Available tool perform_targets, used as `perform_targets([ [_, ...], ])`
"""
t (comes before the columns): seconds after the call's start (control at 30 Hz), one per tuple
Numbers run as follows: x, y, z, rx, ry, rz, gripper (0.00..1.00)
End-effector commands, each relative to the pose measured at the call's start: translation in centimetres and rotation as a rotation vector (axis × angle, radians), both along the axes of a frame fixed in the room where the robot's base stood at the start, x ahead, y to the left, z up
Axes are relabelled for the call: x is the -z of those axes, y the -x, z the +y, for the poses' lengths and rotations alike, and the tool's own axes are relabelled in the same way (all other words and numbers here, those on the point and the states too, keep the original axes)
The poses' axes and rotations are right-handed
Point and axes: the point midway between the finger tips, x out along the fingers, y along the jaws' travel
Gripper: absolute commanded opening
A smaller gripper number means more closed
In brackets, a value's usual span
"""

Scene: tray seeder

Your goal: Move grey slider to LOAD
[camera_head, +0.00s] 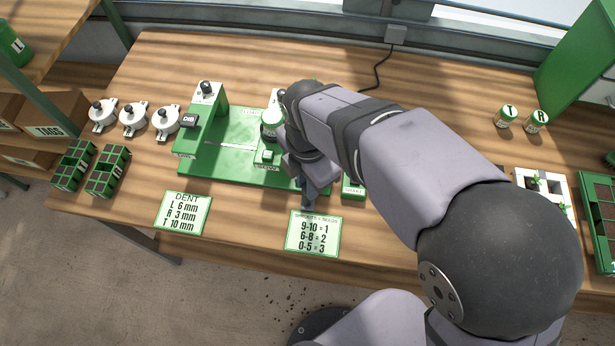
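The green seeder (235,160) stands on the wooden table, left of centre. I cannot pick out the grey slider for sure; my arm covers the right part of the seeder. Small white labels sit on the seeder, too small to read surely, so I cannot tell which one says LOAD. My gripper (307,197) points down at the seeder's front right edge, just behind the lower sign. Its fingers look dark and close together, and I cannot tell whether they hold anything. A green-capped jar (271,122) stands on the seeder left of my wrist.
Several white round devices (133,119) and green trays (107,171) lie further left. Two signs, DENT (183,212) and a seed chart (313,233), lie in front. Jars T (507,116) and R (536,121) stand right.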

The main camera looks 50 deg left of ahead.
Motion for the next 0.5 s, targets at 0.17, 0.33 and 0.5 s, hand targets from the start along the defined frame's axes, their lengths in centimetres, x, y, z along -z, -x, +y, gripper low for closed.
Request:
perform_targets([
  [0.17,0.0,0.0,0.0,0.000,0.001,0.000,0.00],
  [0.33,-0.1,0.6,0.6,-0.003,0.000,0.000,0.00],
  [0.5,-0.3,2.3,2.2,-0.005,0.000,0.001,0.00],
])
